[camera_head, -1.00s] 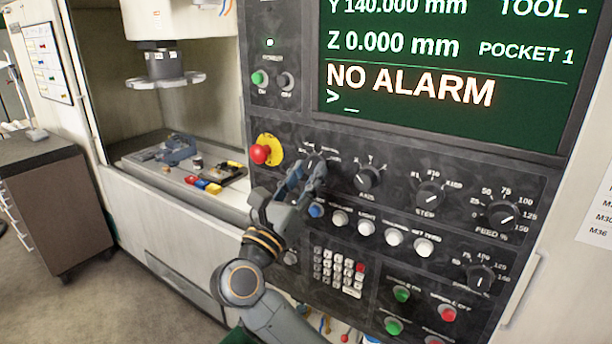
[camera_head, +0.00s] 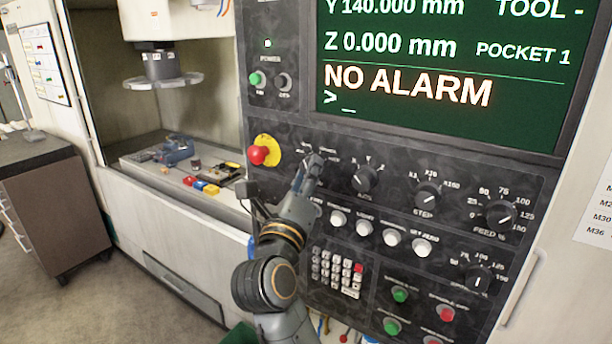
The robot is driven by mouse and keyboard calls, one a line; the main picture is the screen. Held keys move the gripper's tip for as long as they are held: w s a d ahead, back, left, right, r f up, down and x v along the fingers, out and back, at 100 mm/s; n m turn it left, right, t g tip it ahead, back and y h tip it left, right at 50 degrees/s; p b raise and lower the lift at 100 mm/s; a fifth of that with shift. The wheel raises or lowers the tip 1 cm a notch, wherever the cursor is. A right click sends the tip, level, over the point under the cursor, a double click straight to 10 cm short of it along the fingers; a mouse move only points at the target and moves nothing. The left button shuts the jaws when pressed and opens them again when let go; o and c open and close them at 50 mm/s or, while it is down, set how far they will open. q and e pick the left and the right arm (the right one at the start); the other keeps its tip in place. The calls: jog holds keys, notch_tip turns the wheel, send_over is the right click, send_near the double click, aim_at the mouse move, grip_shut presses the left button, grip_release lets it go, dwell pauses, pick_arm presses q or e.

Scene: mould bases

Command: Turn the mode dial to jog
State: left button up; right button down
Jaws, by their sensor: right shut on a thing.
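The mode dial (camera_head: 317,159) is on the dark control panel, right of the red emergency stop button. My right gripper (camera_head: 309,172) is at the dial, its fingers shut on it and covering most of it. The small labels around the dial are too blurred to read, and the dial's pointer is hidden. My left gripper is not in view.
The red emergency stop (camera_head: 259,155) on its yellow plate is close to the left of my gripper. The axis dial (camera_head: 365,180) is close to the right, with the step dial (camera_head: 427,198) beyond. White push buttons (camera_head: 364,227) and the keypad (camera_head: 336,273) are below.

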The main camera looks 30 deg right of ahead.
jog(key=shift+s+r+n+g+y, duration=0.15)
jog(key=shift+n+y, duration=0.65)
jog(key=shift+n, duration=1.15)
jog(key=shift+r+n+g+y, duration=0.2)
jog(key=shift+n+y, duration=0.6)
jog(key=shift+n, duration=1.15)
jog(key=c, duration=1)
grip_release()
jog(key=shift+o, duration=0.2)
jog(key=v, duration=0.7)
jog(key=shift+s+a, duration=0.15)
jog(key=shift+s, duration=0.05)
